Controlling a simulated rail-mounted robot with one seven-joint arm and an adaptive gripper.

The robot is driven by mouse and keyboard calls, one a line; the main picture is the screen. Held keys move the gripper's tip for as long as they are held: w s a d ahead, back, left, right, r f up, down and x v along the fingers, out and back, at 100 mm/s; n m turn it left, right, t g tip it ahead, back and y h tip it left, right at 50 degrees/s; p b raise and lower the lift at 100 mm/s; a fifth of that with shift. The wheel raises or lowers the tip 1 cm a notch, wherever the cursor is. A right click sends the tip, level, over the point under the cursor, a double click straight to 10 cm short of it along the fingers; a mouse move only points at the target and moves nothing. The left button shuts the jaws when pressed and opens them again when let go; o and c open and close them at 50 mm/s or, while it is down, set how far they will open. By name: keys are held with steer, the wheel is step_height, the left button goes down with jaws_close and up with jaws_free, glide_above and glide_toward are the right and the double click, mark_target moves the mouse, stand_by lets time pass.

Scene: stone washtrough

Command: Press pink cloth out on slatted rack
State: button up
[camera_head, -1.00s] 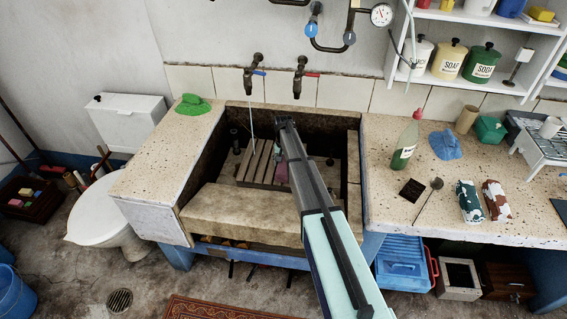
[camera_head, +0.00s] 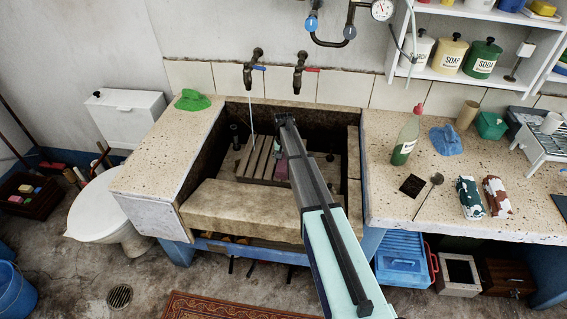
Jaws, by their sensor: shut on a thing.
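The pink cloth (camera_head: 281,169) shows as a small patch at the left side of my arm, at the right end of the slatted rack. The slatted rack (camera_head: 256,160) sits inside the dark stone trough (camera_head: 245,197). My gripper reaches down into the trough behind my own arm, so its fingers are hidden. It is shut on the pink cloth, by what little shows. Whether the cloth touches the slats cannot be told.
A thin stream of water falls from the left tap (camera_head: 252,68) behind the rack; the right tap (camera_head: 299,72) shows none. A green cloth (camera_head: 192,100) lies on the left ledge. A bottle (camera_head: 407,136) and a blue cloth (camera_head: 446,140) stand on the right counter.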

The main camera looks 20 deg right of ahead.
steer(key=shift+s+f, duration=0.25)
steer(key=shift+f, duration=0.15)
stand_by(1.8)
steer(key=shift+r, duration=0.15)
steer(key=shift+w+r+p, duration=0.15)
steer(key=shift+r+p, duration=0.4)
steer(key=shift+r, duration=1.25)
steer(key=shift+w+r+p, duration=0.1)
steer(key=shift+r+p, duration=0.4)
steer(key=shift+r, duration=1.3)
